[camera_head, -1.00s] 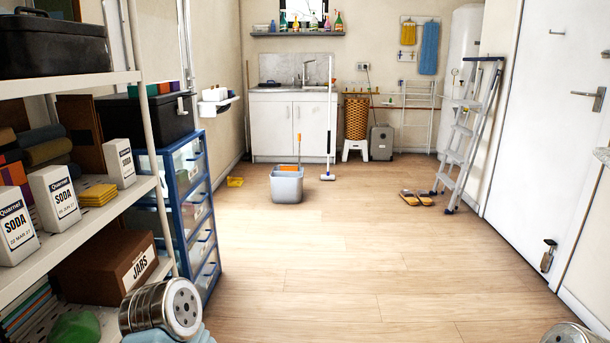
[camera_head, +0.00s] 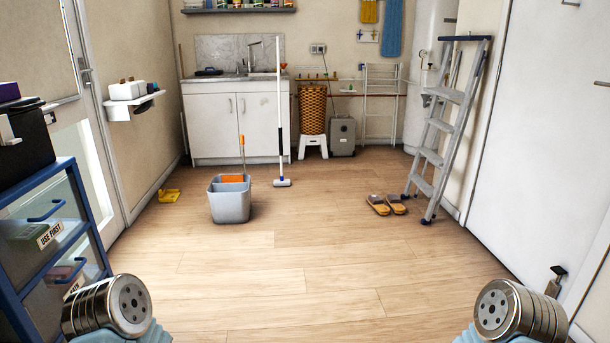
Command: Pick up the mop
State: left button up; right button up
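The mop (camera_head: 280,120) stands upright on the wooden floor in front of the sink cabinet. It has a long white pole with a dark grip low down and a flat white and blue head. A grey bucket (camera_head: 230,202) stands to its left, with an orange-handled tool (camera_head: 242,155) in it. Parts of my two arms show at the bottom left and bottom right edges. Neither gripper's fingers can be seen. The mop stands well ahead of me, and nothing of mine touches it.
Open floor (camera_head: 330,255) lies between me and the mop. A blue drawer unit (camera_head: 75,200) is close on the left. A stepladder (camera_head: 440,140) and slippers (camera_head: 386,205) are on the right. A yellow dustpan (camera_head: 169,196) lies left of the bucket. The white sink cabinet (camera_head: 212,125) stands behind.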

aim_at(281, 182)
jog(key=i, duration=5.4)
